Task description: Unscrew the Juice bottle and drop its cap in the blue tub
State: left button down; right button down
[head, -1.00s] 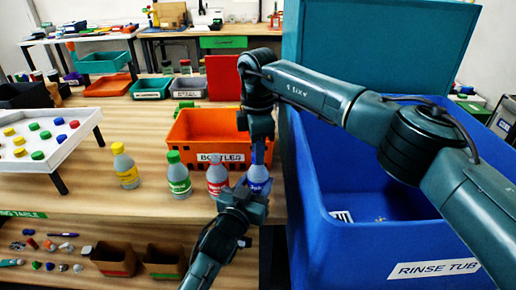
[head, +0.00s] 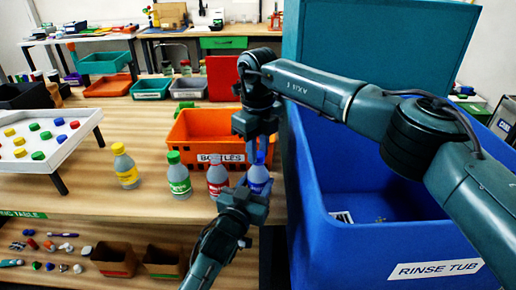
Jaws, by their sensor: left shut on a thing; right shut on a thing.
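A bottle with a blue label (head: 257,180) stands upright at the table's front edge, beside the tub. I cannot read its label. My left gripper (head: 249,191) is shut on its lower body from the front. My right gripper (head: 260,156) comes down from above and is shut on the blue cap (head: 261,158) at the bottle's top. The fingers partly hide the cap and neck, so I cannot tell whether the cap is loose. The large blue tub (head: 340,236), labelled RINSE TUB, stands at the right, partly hidden by my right arm.
Bottles with red (head: 217,178), green (head: 179,178) and yellow (head: 126,169) labels stand to the left. An orange BOTTLES crate (head: 200,128) is just behind. A white tray of caps (head: 62,150) stands at the left. The table between tray and crate is mostly clear.

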jog(key=n, duration=0.6)
jog(key=shift+n, duration=0.4)
jog(key=n, duration=1.2)
jog(key=shift+n, duration=0.3)
jog(key=n, duration=0.7)
jog(key=shift+r+n, duration=0.1)
jog(key=shift+n, duration=0.2)
jog(key=shift+r, duration=0.1)
jog(key=shift+r, duration=1)
